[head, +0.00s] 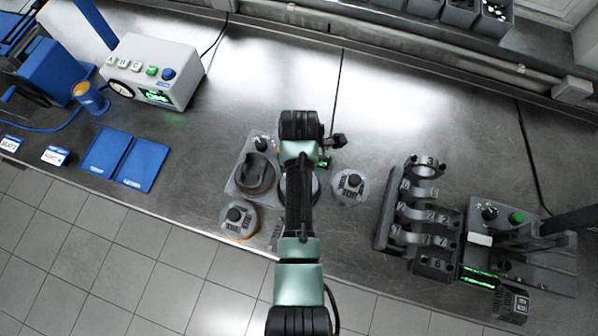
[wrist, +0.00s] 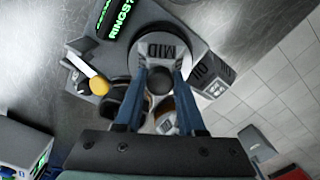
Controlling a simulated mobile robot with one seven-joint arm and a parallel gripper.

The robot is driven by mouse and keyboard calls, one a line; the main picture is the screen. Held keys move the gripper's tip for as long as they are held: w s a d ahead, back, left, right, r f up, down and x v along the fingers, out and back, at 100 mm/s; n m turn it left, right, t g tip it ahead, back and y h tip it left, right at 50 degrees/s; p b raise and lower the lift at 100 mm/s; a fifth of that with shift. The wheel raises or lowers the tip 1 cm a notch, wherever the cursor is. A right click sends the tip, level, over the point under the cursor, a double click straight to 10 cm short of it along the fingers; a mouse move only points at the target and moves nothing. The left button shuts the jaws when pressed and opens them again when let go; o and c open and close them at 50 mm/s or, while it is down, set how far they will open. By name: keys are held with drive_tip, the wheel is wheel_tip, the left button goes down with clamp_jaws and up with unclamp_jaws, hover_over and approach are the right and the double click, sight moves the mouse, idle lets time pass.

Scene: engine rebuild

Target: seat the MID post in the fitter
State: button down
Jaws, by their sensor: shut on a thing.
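My gripper (wrist: 158,82) is shut on the dark knob of the MID post (wrist: 160,47), a grey disc marked MID. I cannot tell how far the disc is above the bench. The fitter (head: 243,187), a grey plate with a dark round cup, lies left of my gripper in the head view. In the wrist view the fitter's cup (wrist: 122,104) is partly hidden by my left finger. In the head view my arm covers the gripper and most of the MID post.
Another knobbed post (head: 350,187) stands right of my arm, and one with an orange band (head: 239,219) stands in front of the fitter. A grey block marked OIL (wrist: 211,74) is close right in the wrist view. A numbered rack (head: 415,220) stands farther right.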

drive_tip(key=shift+f, duration=0.5)
idle(0.6)
drive_tip(key=shift+c, duration=0.2)
unclamp_jaws()
drive_tip(key=shift+r, duration=0.1)
idle(0.5)
drive_tip(key=shift+r+p, duration=3)
